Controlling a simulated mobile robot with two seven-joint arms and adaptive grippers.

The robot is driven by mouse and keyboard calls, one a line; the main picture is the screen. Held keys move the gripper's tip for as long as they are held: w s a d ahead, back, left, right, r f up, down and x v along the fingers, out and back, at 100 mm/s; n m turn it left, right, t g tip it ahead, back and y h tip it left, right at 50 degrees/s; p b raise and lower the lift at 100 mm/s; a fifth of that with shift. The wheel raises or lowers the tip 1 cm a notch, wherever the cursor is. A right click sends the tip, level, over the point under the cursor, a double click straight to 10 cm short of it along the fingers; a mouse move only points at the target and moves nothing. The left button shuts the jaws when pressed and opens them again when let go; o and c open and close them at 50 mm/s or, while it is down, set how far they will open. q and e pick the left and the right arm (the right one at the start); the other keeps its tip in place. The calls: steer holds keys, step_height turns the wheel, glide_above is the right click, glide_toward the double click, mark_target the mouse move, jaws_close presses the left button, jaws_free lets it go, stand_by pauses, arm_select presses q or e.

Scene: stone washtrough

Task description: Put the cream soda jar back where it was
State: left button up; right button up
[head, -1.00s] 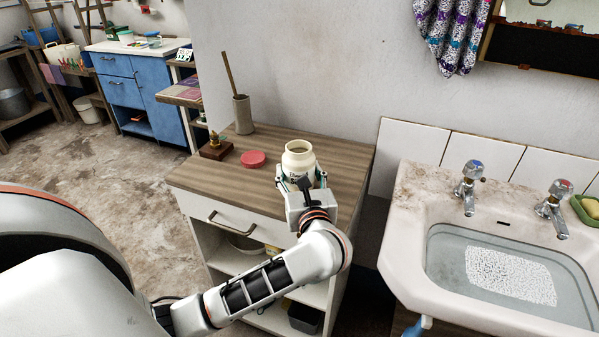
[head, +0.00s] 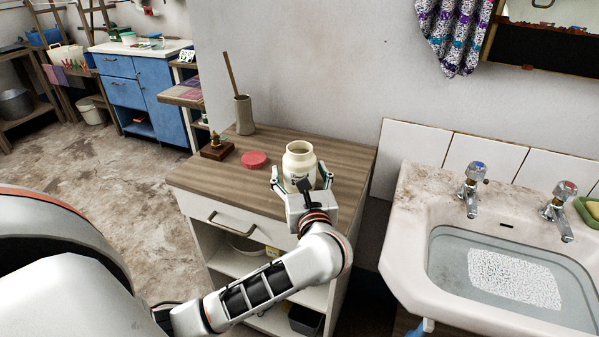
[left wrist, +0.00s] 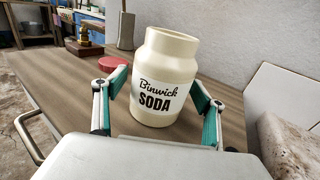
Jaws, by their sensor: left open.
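The cream soda jar (head: 299,161) stands upright and lidless on the wooden top of the cabinet (head: 340,155). In the left wrist view the jar (left wrist: 164,80) shows its label "Binwick SODA". My left gripper (head: 300,182) is open, with one finger on each side of the jar; in the left wrist view gaps show between the jar and the fingers (left wrist: 158,105). A red lid (head: 254,159) lies on the cabinet top to the left of the jar. My right gripper is not in view.
A grey holder (head: 243,116) with a wooden handle and a small wooden block with a brass piece (head: 216,146) stand at the cabinet's back left. A sink (head: 405,235) with two taps is at the right. The cabinet top right of the jar is clear.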

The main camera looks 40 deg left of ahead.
arm_select(q)
step_height(320, 180, down, 2)
steer(key=shift+s+d+f, duration=0.1)
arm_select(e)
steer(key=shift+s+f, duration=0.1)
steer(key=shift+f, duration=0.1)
arm_select(q)
steer(key=shift+r, duration=0.3)
steer(key=shift+r+p, duration=0.55)
steer(key=shift+p, duration=0.05)
steer(key=shift+s+d+f, duration=0.3)
steer(key=shift+s+d, duration=0.1)
steer(key=shift+d, duration=0.1)
steer(key=v, duration=0.6)
steer(key=r+v, duration=0.1)
steer(key=v, duration=0.3)
steer(key=shift+r, duration=0.1)
steer(key=shift+s+r, duration=0.1)
steer(key=shift+s, duration=0.1)
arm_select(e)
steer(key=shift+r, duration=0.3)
